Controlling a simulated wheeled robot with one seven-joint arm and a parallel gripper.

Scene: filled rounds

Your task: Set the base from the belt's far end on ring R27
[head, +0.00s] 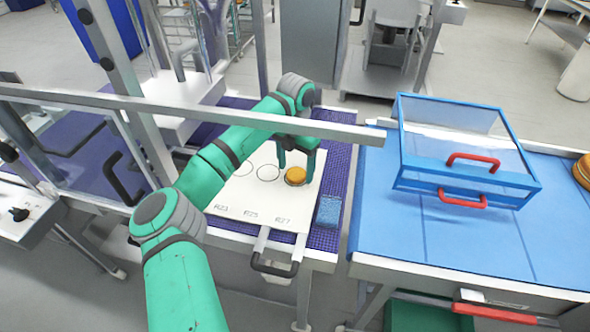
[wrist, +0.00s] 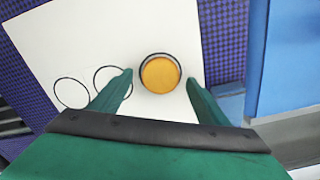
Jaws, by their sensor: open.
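A round orange-yellow base (head: 296,175) is at the rightmost ring on a white board, the one in line with the R27 label. In the wrist view the base (wrist: 160,75) lies inside the dark outline of that ring, with a little more of the line showing at the top. My gripper (head: 298,160) is over it, pointing down. In the wrist view my gripper (wrist: 160,80) is open, one finger on each side of the base with a gap at both. The rings for R23 (wrist: 72,93) and R25 (wrist: 113,82) are empty.
The white board (head: 240,222) lies on a purple belt surface (head: 335,180). A small light-blue block (head: 328,211) is right of the board. On the blue table stands a clear case (head: 450,150) with red handles. Orange-brown rounds (head: 583,172) are at the right edge.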

